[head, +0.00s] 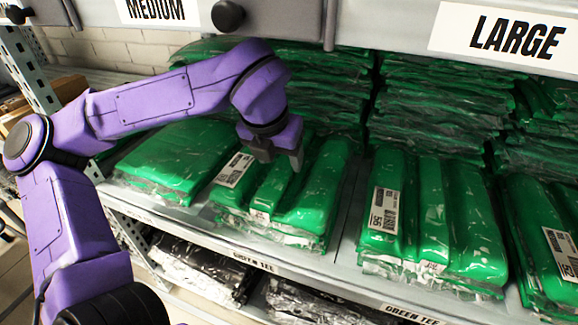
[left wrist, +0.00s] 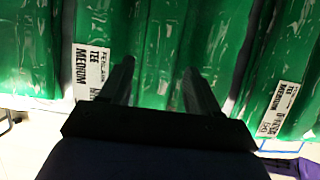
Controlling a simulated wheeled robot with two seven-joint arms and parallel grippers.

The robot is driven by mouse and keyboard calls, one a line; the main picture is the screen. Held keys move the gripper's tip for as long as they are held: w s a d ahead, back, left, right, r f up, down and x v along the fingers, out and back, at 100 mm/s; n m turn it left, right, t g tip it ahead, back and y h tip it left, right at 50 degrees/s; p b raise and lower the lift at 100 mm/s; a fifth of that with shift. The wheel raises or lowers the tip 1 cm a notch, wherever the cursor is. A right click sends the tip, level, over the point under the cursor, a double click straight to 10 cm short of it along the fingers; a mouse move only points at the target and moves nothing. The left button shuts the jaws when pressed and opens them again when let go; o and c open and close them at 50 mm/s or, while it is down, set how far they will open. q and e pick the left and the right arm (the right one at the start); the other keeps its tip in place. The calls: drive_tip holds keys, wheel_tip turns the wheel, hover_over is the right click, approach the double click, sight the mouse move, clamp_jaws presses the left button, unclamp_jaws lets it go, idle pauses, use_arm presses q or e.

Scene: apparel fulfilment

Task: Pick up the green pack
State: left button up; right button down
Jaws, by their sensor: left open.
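Several green packs in clear wrap lie on the shelf. My left gripper (head: 277,157) is over the front of a green pack (head: 318,199) in the middle stack, with its fingers pointing down. In the left wrist view the left gripper (left wrist: 156,84) is open, its two fingers apart over the green pack (left wrist: 158,45). A white label (left wrist: 88,72) reading TEE MEDIUM shows left of the fingers. I cannot tell whether the fingers touch the wrap. My right gripper is not in view.
Another green pack (head: 178,158) lies to the left, and one (head: 433,215) to the right. Taller green stacks stand behind. A shelf beam above carries MEDIUM and LARGE signs (head: 516,38). Dark packs (head: 200,268) lie on the shelf below the front edge (head: 215,243).

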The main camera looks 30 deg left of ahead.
sight(287, 158)
use_arm(q)
drive_tip(key=w+f, duration=0.1)
drive_tip(key=w, duration=0.1)
drive_tip(key=w+a+f+b, duration=0.1)
drive_tip(key=shift+w+f, duration=0.2)
drive_tip(key=shift+w, duration=0.2)
drive_tip(key=shift+w+f, duration=0.15)
drive_tip(key=shift+f, duration=0.1)
drive_tip(key=c, duration=0.9)
drive_tip(key=shift+r, duration=0.15)
drive_tip(key=shift+c, duration=0.2)
